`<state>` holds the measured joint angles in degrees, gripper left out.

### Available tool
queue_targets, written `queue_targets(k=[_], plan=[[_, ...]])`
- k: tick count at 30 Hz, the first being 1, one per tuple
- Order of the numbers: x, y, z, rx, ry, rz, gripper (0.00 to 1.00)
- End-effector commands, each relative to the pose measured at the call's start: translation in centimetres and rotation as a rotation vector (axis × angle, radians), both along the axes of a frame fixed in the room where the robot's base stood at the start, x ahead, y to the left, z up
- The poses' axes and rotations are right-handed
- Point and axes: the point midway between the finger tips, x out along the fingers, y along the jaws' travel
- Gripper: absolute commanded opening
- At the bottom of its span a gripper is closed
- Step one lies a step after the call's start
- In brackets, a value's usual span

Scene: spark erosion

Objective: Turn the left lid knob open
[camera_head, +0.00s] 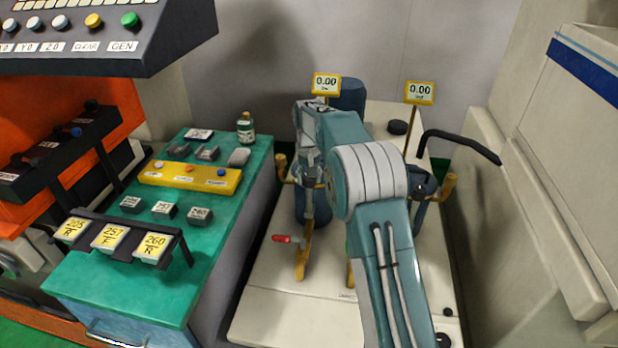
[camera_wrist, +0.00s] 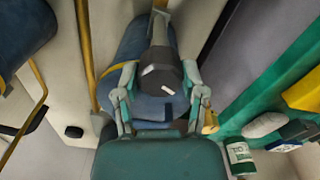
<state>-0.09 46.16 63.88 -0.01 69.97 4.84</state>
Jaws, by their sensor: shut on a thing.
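The left lid knob (camera_wrist: 160,80) is dark and round with small white marks, and it sits on top of a blue cylinder (camera_wrist: 133,47) in the wrist view. My gripper (camera_wrist: 163,92) has one finger on each side of the knob and is shut on it. In the head view my gripper (camera_head: 308,172) is over the left blue cylinder (camera_head: 318,208), and my arm hides part of that unit. The knob itself cannot be made out clearly there. A red-handled lever (camera_head: 285,239) sticks out below the left unit.
A second blue unit (camera_head: 427,187) stands to the right, partly behind my arm. Yellow 0.00 signs stand above the left (camera_head: 326,83) and right (camera_head: 419,92) units. A green bench (camera_head: 110,280) with a yellow button bar (camera_head: 190,177) and a bottle (camera_head: 245,129) is to the left.

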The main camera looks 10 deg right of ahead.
Motion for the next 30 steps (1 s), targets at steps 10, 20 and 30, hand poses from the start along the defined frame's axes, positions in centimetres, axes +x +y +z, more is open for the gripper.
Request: queue_targets(k=[10, 20, 30], plan=[[0.06, 0.09, -0.18, 0.001, -0.001, 0.291, 0.06], [0.06, 0.09, -0.17, 0.001, -0.002, 0.450, 0.06], [0.07, 0.07, -0.15, 0.001, -0.002, 0.492, 0.06]])
